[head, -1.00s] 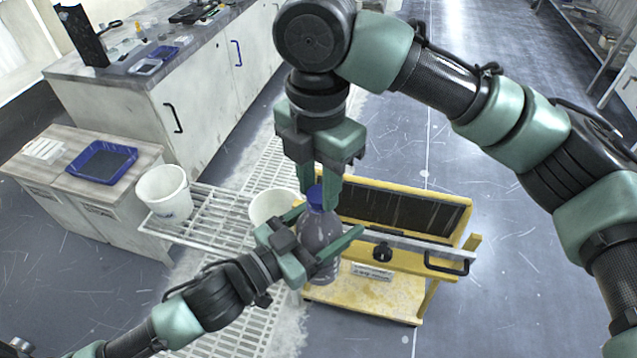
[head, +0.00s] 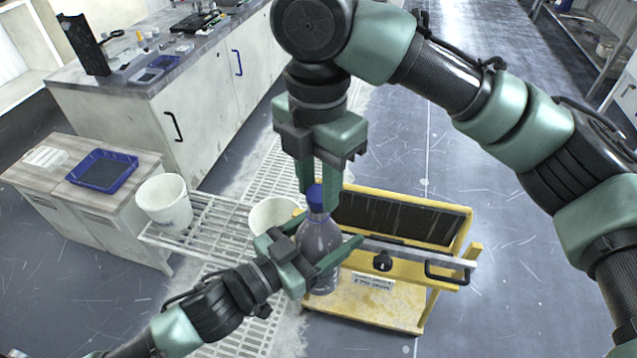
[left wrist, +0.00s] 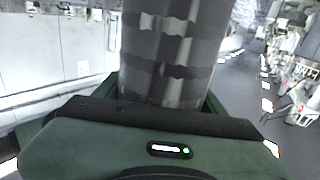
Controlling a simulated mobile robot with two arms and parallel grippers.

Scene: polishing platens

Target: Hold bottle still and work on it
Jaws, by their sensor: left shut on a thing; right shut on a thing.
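A clear, greyish bottle (head: 318,238) with a blue cap (head: 315,196) is upright in the middle of the head view. My left gripper (head: 322,262) is shut on the bottle's body from the lower left. My right gripper (head: 320,184) comes down from above and is shut on the blue cap, with its fingers on either side of it. In the left wrist view the bottle (left wrist: 170,50) fills the upper middle, close in front of the palm; its cap is out of that view.
A yellow cart (head: 375,300) with a dark panel stands just behind and right of the bottle. White buckets (head: 165,200) (head: 272,214) stand on and by a metal rack (head: 200,236). A blue tray (head: 103,170) lies on a low cabinet at left. Open floor lies at right.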

